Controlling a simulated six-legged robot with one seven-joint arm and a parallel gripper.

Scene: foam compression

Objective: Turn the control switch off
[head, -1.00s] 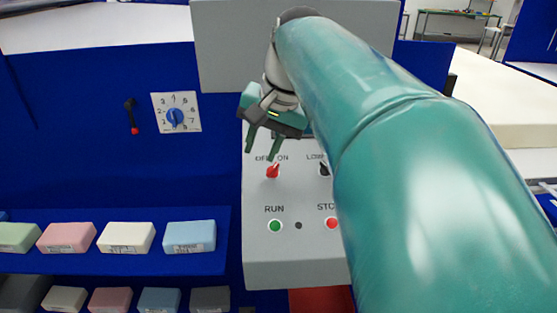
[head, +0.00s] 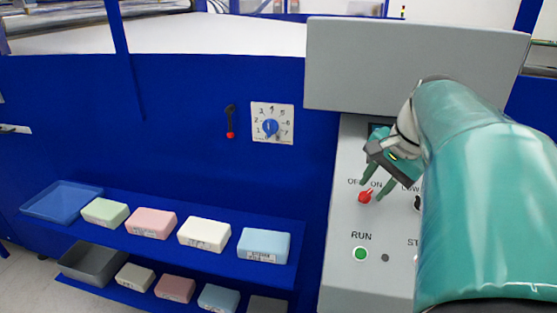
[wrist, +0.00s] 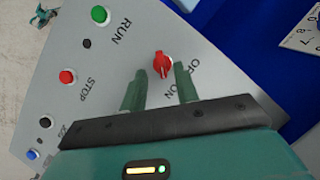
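The red control switch (head: 365,197) is a small rotary knob on the sloped grey control panel (head: 345,270), below the printed OFF and ON labels. It also shows in the wrist view (wrist: 163,63), just beyond and between my fingertips. Which label it points to is hard to tell. My gripper (head: 371,189) is open and empty, with its two green fingers just above and right of the switch in the head view. In the wrist view the fingers of my gripper (wrist: 161,76) stand apart on either side of the switch's near side; I cannot tell if they touch it.
A green RUN button (head: 360,254) lies below the switch; a red STOP button (wrist: 67,77) and a blue button (wrist: 32,155) show in the wrist view. A numbered blue dial (head: 270,128) is on the blue wall. Foam blocks (head: 205,234) fill shelves at lower left.

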